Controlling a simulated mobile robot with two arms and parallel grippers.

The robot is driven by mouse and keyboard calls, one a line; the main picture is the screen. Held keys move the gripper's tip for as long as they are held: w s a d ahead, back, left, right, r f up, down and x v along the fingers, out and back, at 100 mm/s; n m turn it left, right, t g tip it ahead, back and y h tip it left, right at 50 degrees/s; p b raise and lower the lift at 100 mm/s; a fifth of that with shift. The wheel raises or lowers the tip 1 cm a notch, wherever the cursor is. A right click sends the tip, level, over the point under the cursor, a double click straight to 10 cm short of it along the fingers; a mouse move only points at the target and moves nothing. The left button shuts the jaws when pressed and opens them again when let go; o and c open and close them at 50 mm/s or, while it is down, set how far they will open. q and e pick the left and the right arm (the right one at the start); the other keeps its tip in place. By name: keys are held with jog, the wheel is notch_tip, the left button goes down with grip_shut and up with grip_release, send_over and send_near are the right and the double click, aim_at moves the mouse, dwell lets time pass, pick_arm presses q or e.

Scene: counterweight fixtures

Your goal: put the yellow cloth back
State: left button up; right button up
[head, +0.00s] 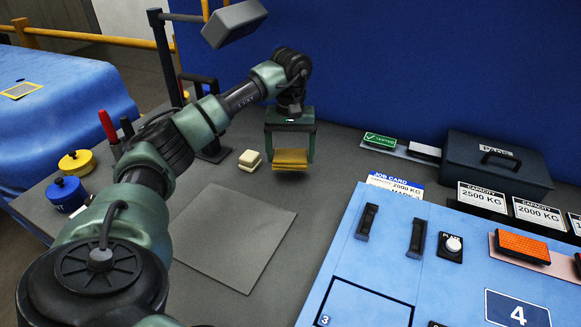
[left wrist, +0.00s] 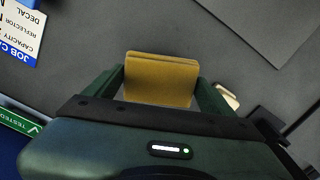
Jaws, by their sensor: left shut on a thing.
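My left gripper (head: 290,160) is near the back of the grey bench, pointing down. It is shut on the folded yellow cloth (head: 290,166), which sits between its two fingers. The left wrist view shows the cloth (left wrist: 160,78) as a mustard-yellow folded pad between the dark green fingers (left wrist: 160,88). I cannot tell whether the cloth touches the bench top. My right gripper is not in view.
A small cream block (head: 250,159) stands just left of the cloth. A grey mat (head: 232,236) lies in front. The blue panel (head: 372,262), job card (head: 396,186) and green-labelled strip (head: 380,140) are to the right. Yellow (head: 77,162) and blue (head: 66,193) pots stand left.

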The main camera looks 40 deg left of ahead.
aim_at(291, 179)
pick_arm(q)
jog(key=shift+f, duration=2.5)
jog(key=o, duration=1.2)
jog(key=shift+f, duration=0.1)
jog(key=shift+c, duration=0.2)
notch_tip(291, 179, up, 12)
jog(key=shift+r+b, duration=0.2)
jog(key=shift+b, duration=0.2)
